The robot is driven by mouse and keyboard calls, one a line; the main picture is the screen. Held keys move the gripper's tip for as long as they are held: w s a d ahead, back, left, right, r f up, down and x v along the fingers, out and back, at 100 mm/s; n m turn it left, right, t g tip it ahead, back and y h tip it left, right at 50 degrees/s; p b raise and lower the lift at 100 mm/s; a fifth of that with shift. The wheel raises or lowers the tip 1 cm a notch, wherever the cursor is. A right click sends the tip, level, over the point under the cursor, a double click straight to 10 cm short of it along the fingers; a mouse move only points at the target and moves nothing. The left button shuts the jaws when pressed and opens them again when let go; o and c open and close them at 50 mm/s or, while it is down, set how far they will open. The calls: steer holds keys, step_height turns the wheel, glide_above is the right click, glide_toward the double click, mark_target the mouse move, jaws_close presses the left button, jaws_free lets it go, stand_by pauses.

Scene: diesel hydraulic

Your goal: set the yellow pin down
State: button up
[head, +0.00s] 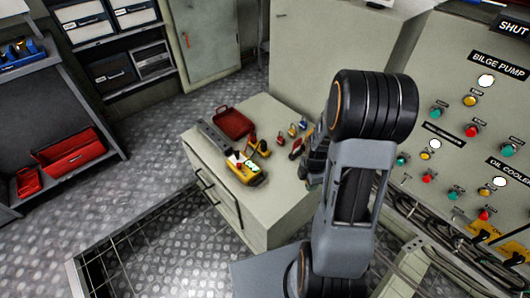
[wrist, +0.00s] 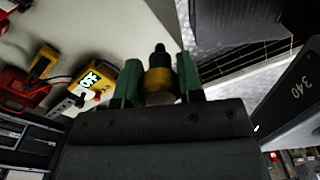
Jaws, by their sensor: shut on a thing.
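The yellow pin (wrist: 159,82), with a black knobbed end, stands between the green fingers of my gripper (wrist: 160,84) in the wrist view. The gripper is shut on it, one finger on each side. Its lower part is hidden behind the gripper body. In the wrist view it appears near the edge of the pale cabinet top (wrist: 125,25); I cannot tell whether it touches a surface.
The cabinet top (head: 270,110) holds a red tray (head: 232,123), a yellow meter (head: 243,170) with a lit screen, and several small padlocks (head: 292,130). A control panel (head: 450,130) with buttons stands at right.

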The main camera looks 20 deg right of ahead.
step_height(320, 180, down, 3)
steer(key=s+d+n+b, duration=0.2)
steer(key=n+b, duration=0.1)
steer(key=b, duration=0.2)
glide_toward(285, 191)
steer(key=shift+s+f+n, duration=0.25)
steer(key=shift+s+n, duration=0.15)
steer(key=shift+w+a+f, duration=0.1)
steer(key=shift+w+f, duration=0.2)
steer(key=shift+f, duration=0.15)
steer(key=shift+w+f+b, duration=0.1)
steer(key=shift+f+b, duration=0.25)
steer(key=shift+f, duration=1.15)
steer(key=shift+f, duration=0.15)
steer(key=shift+f, duration=0.15)
steer(key=o, duration=1)
steer(key=shift+c, duration=0.2)
